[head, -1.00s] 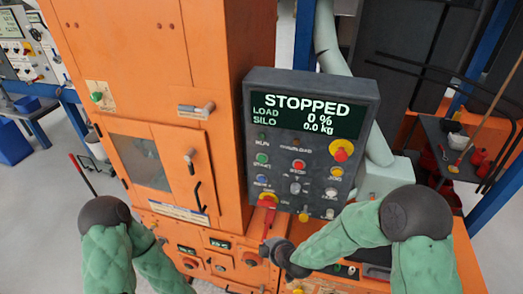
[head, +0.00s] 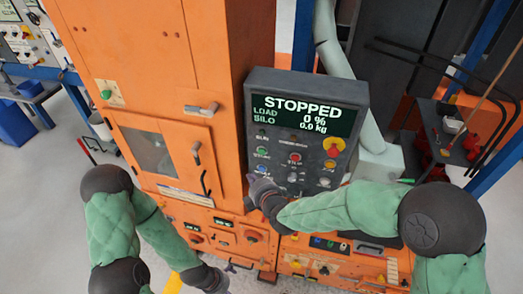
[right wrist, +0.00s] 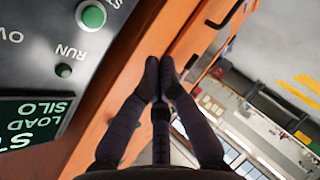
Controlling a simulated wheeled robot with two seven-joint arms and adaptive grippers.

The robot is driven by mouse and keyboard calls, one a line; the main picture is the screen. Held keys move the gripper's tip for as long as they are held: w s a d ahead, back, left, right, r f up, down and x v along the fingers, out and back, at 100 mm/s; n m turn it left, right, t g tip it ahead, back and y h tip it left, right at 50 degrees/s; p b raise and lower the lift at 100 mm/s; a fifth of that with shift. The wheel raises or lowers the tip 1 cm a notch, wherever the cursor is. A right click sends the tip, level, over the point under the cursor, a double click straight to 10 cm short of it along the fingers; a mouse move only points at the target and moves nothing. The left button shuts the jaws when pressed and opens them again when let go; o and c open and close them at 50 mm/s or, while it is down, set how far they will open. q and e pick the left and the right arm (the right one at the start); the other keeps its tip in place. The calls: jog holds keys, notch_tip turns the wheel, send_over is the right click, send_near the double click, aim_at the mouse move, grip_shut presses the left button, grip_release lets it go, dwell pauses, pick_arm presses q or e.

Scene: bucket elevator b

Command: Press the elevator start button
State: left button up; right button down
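The grey control panel (head: 355,84) is mounted on the orange machine. Its screen (head: 305,115) reads STOPPED, load 0 %, silo 0.0 kg. The green start button (head: 262,153) is in the panel's left column; in the right wrist view a green button (right wrist: 92,15) has a partly cut-off label beginning "ST". My right gripper (head: 256,181) is at the panel's lower left, below the start button, and covers part of the panel. In the right wrist view its fingertips (right wrist: 159,64) are together and empty, beside the panel's edge. My left gripper (head: 212,280) is low at the bottom edge, its fingers unclear.
A red stop button (head: 295,157) and a red-and-yellow emergency button (head: 333,147) sit on the same panel. The orange cabinet door (head: 165,155) with its handles is left of the panel. A pale pipe (head: 345,75) runs behind it.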

jog(key=shift+w, duration=0.15)
jog(key=b, duration=0.3)
send_near(256, 151)
notch_tip(256, 151, down, 3)
jog(key=w+a, duration=0.1)
jog(key=a, duration=0.2)
jog(key=shift+w+d+r, duration=0.3)
jog(key=shift+w+d, duration=0.1)
jog(key=shift+w, duration=0.4)
jog(key=shift+w, duration=0.1)
dwell(0.5)
jog(key=shift+w+d, duration=0.15)
jog(key=shift+w, duration=0.15)
jog(key=shift+w+d, duration=0.1)
jog(key=shift+w, duration=0.25)
dwell(0.8)
jog(key=shift+s+a, duration=0.25)
jog(key=shift+s, duration=0.55)
